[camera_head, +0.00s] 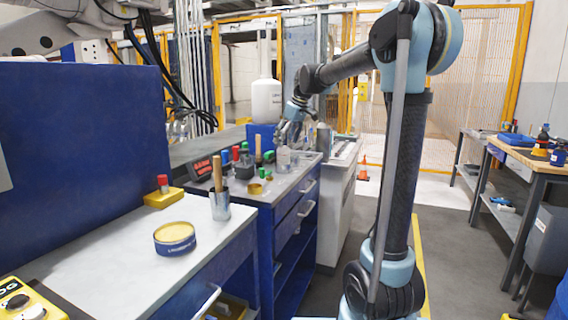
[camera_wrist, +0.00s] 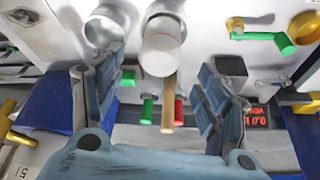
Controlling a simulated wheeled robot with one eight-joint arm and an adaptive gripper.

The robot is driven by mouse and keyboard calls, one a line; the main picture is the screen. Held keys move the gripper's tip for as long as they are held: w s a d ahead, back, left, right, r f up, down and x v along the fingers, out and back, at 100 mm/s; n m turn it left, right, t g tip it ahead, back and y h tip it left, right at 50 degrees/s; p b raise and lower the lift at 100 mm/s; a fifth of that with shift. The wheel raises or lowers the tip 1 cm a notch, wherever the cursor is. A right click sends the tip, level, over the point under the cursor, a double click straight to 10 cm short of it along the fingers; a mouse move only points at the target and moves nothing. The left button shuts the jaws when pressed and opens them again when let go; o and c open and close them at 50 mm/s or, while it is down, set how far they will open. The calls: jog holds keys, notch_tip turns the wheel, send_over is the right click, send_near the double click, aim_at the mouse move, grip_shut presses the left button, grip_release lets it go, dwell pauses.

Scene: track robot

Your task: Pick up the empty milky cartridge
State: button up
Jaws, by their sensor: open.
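A pale, milky cylinder that looks like the cartridge (camera_wrist: 162,42) stands on the far worktop. In the wrist view it lies between my gripper's (camera_wrist: 160,62) two fingers, near their tips, with a gap on both sides. In the head view a pale translucent container (camera_head: 283,159) is just below my gripper (camera_head: 292,137), probably the same thing. My gripper is open, points down and holds nothing. I cannot tell from these views how far its tips are above the cartridge, or whether it is empty.
A wooden handle (camera_wrist: 168,105), green and red-capped items (camera_wrist: 147,110) and a grey cylinder (camera_wrist: 105,24) stand close around. A blue bin (camera_head: 260,136) is behind. The nearer bench holds a round tin (camera_head: 175,240).

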aim_at(283, 154)
jog(key=shift+x, duration=1.75)
jog(key=c, duration=1.6)
jog(key=shift+w+r, duration=0.1)
